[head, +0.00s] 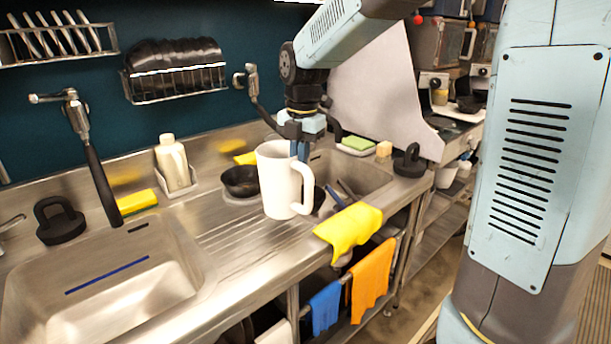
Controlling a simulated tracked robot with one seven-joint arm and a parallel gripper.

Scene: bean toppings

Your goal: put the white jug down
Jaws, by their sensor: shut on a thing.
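The white jug (277,186) is upright in the head view, with its handle on the right side. My gripper (300,150) comes down from above and is shut on the jug at its right rim, near the handle. The jug is in front of the ribbed steel drainboard (232,236), between the two sinks. I cannot tell for certain whether its base touches the steel or hangs just above it.
A black bowl (240,181) stands behind the jug at left. A yellow cloth (349,232) drapes over the front edge at right. The right sink (362,174) holds utensils; the left sink (110,290) looks mostly empty. The drainboard left of the jug is clear.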

